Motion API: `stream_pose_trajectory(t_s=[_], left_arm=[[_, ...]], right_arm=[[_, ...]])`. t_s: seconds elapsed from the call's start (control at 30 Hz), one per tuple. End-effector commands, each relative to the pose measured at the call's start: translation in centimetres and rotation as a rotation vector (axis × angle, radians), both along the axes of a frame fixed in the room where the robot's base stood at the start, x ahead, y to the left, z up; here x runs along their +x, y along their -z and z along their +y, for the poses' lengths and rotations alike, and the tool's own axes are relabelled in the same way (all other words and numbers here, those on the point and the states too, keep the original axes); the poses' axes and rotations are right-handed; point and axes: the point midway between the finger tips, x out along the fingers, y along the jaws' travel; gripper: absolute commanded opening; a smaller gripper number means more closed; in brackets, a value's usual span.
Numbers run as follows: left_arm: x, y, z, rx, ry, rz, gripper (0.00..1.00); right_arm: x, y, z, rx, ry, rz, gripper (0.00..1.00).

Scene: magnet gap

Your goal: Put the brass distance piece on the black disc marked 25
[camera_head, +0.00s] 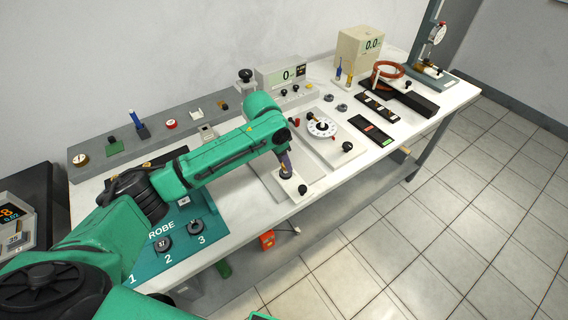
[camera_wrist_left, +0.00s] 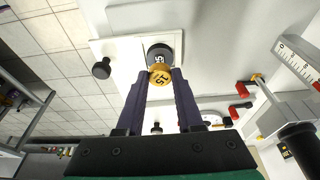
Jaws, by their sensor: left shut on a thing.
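My left gripper (camera_wrist_left: 160,84) is shut on the brass distance piece (camera_wrist_left: 161,75), a small gold round piece with dark marks that look like 15. Right beyond it in the left wrist view is a black disc (camera_wrist_left: 159,52) with a white number, turned and not clearly readable. The disc is on a white plate (camera_wrist_left: 126,65). In the head view my left gripper (camera_head: 286,170) points down over this plate (camera_head: 268,178) near the bench's front edge. I cannot tell whether the brass piece touches the disc. My right gripper is out of view.
A black knob (camera_head: 302,189) stands on the plate's front corner, close to the gripper. A white dial (camera_head: 322,126) lies to the right. A teal mat (camera_head: 185,245) with numbered spots and black discs is at left. A grey shelf (camera_head: 100,155) with small items runs along the back.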

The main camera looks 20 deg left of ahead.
Motion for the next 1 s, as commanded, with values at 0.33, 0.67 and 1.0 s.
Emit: stream_pose_trajectory(t_s=[0.33,0.67,1.0], left_arm=[[0.0,2.0,0.0,0.000,0.001,-0.002,0.00],[0.0,2.3,0.0,0.001,0.000,-0.001,0.66],[-0.3,0.0,0.4,0.000,-0.001,-0.005,0.66]], right_arm=[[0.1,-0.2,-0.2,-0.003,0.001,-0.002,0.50],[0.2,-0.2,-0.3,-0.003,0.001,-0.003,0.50],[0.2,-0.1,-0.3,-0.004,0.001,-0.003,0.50]])
